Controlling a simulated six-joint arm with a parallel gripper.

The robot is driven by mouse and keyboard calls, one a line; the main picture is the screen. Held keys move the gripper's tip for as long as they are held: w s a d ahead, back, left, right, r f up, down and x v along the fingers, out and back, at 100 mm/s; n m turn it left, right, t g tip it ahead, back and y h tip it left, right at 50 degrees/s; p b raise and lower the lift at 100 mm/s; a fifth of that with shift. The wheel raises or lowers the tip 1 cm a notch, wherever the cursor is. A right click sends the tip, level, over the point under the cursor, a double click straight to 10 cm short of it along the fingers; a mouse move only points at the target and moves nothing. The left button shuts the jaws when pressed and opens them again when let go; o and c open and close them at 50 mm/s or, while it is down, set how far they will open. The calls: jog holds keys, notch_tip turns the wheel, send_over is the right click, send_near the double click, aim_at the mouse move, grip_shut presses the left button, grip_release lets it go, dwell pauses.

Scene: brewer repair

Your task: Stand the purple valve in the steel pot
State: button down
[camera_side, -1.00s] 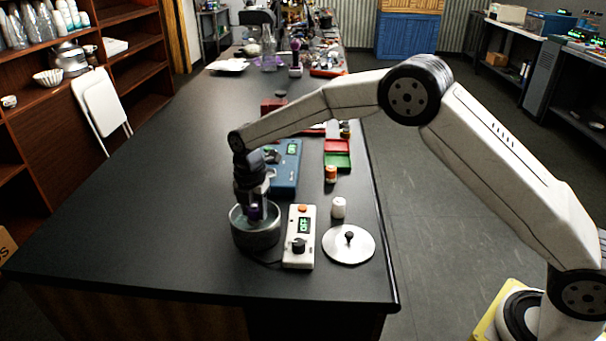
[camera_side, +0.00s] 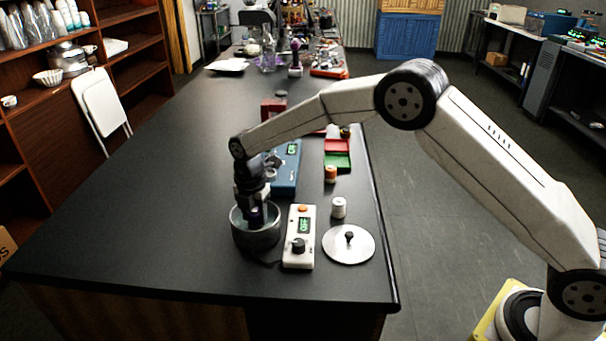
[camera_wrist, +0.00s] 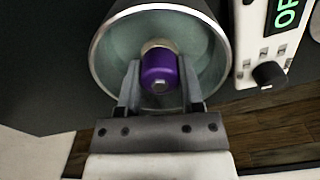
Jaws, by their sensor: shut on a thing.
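The steel pot (camera_side: 256,237) stands near the front of the black bench, and its rim also shows in the wrist view (camera_wrist: 97,58). My gripper (camera_side: 256,220) points down into the pot with its fingers inside the rim. In the wrist view, my gripper (camera_wrist: 161,82) is shut on the purple valve (camera_wrist: 160,72), one finger on each side. The valve has a pale tan collar at its far end and is inside the pot's opening. I cannot tell whether its lower end touches the pot floor. In the side view the fingers and pot wall hide the valve.
A white control box (camera_side: 299,237) with a green display stands just right of the pot. A round metal lid (camera_side: 349,245) lies further right. A white spool (camera_side: 339,208), an orange one (camera_side: 330,174) and a blue device (camera_side: 286,170) are behind. Bench left of the pot is clear.

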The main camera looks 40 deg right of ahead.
jog(key=shift+f, duration=0.75)
dwell(0.9)
grip_release()
dwell(0.4)
notch_tip(320, 180, up, 12)
dwell(1.8)
jog(key=shift+r, duration=0.1)
